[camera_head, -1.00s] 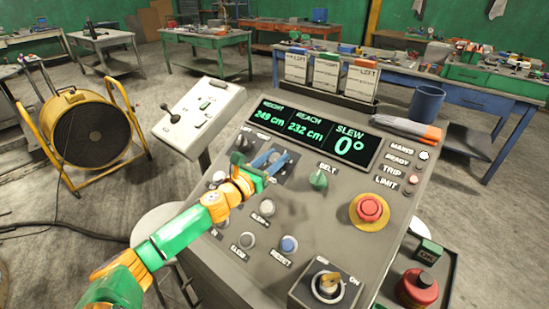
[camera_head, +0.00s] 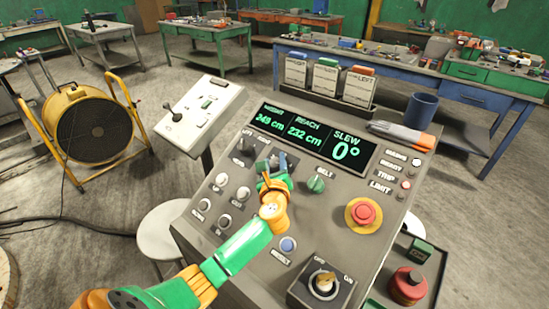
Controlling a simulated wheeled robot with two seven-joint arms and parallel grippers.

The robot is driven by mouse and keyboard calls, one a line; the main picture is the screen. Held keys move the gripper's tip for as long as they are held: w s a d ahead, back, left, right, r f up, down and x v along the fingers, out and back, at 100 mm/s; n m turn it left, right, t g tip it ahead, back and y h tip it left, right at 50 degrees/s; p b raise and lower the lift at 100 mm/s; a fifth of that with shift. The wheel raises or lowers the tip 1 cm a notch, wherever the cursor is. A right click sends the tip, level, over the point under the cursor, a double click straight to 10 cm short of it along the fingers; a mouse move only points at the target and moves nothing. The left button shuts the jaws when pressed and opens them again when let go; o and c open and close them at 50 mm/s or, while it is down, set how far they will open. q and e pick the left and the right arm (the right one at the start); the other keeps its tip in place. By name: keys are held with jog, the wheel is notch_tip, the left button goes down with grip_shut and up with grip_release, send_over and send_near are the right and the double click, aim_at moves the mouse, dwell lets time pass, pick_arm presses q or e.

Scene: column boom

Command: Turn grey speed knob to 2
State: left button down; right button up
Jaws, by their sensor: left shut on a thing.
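The sloping control panel (camera_head: 325,205) fills the middle of the view. My left gripper (camera_head: 272,169) points at its upper left part and is shut on what looks like the grey speed knob. The gripper covers most of that knob, so its pointer and scale cannot be read. A green knob (camera_head: 316,184) marked BELT sits just right of the gripper. A dark knob (camera_head: 243,158) sits to its left. My right gripper is not in view.
A red stop button (camera_head: 364,212) on a yellow base and a key switch (camera_head: 324,282) sit on the panel's right and front. Several small buttons and a blue reset button (camera_head: 288,244) lie around my arm. A grey switch box (camera_head: 200,112) stands left of the panel.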

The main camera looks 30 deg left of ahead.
pick_arm(q)
jog(key=n+g+y, duration=0.1)
jog(key=n+g, duration=0.1)
jog(key=n, duration=0.1)
jog(key=shift+r+g+y, duration=0.1)
jog(key=shift+g+y, duration=0.2)
jog(key=shift+g, duration=0.1)
jog(key=n+g, duration=0.2)
jog(key=n, duration=0.1)
jog(key=shift+g+y, duration=0.3)
jog(key=shift+y, duration=0.1)
jog(key=n+g+b, duration=0.2)
jog(key=shift+f+n, duration=0.25)
jog(key=shift+n, duration=0.05)
jog(key=shift+r+n+g+b, duration=0.15)
jog(key=shift+n+g+b, duration=0.95)
jog(key=shift+b, duration=0.35)
jog(key=shift+c, duration=2.1)
grip_release()
